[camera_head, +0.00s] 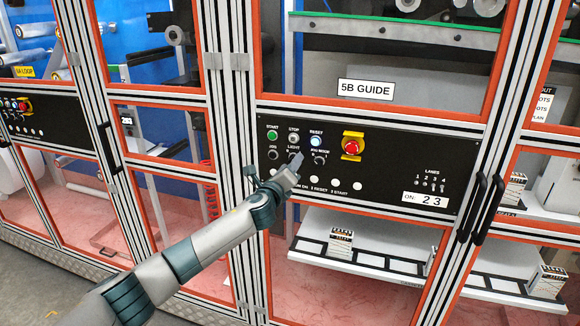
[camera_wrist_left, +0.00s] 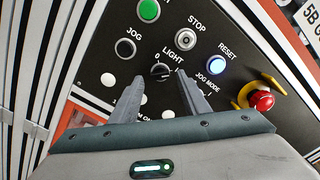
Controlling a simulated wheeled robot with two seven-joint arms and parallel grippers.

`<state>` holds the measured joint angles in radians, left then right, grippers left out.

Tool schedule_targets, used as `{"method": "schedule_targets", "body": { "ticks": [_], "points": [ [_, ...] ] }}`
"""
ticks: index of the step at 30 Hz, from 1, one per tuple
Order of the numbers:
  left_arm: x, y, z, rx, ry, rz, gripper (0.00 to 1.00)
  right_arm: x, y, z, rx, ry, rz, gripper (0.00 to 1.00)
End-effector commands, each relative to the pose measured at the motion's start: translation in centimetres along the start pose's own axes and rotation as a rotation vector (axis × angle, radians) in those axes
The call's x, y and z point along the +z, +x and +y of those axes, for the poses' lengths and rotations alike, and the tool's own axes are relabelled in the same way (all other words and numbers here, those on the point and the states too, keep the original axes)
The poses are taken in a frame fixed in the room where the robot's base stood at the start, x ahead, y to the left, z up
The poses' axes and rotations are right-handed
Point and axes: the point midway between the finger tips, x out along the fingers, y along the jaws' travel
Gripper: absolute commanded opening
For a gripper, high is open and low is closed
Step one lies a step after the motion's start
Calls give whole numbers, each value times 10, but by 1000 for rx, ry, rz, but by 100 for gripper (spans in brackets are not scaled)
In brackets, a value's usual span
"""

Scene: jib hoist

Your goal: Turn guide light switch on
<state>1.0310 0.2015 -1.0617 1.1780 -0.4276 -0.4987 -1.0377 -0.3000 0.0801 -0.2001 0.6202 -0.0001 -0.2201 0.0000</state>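The guide light switch (camera_wrist_left: 160,71) is a small black rotary knob under the LIGHT label in the left wrist view, with a 0 mark at its upper left. Its exact pointer setting is hard to tell. My left gripper (camera_wrist_left: 160,80) is open, with one fingertip to each side of the knob and just below it in the picture. I cannot tell whether the fingers touch it. In the head view my left gripper (camera_head: 291,168) is at the black 5B GUIDE panel (camera_head: 385,178) and mostly hides the knob. My right gripper is not in view.
A red emergency stop (camera_head: 352,146) sits to the right.

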Motion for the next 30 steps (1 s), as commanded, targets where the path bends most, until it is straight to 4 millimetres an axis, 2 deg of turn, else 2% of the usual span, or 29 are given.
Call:
{"method": "schedule_targets", "body": {
  "ticks": [8, 14, 20, 30],
  "points": [
    [1, -2, -1, -1, -1, -1, 42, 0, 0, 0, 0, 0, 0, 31],
    [1, -11, 0, -2, -1, -3, 42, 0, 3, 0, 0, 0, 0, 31],
    [0, -32, 0, -2, 0, 0, 42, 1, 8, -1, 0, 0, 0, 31],
    [-1, -78, 2, -2, -1, 0, 42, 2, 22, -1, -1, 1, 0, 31]
  ]
}}
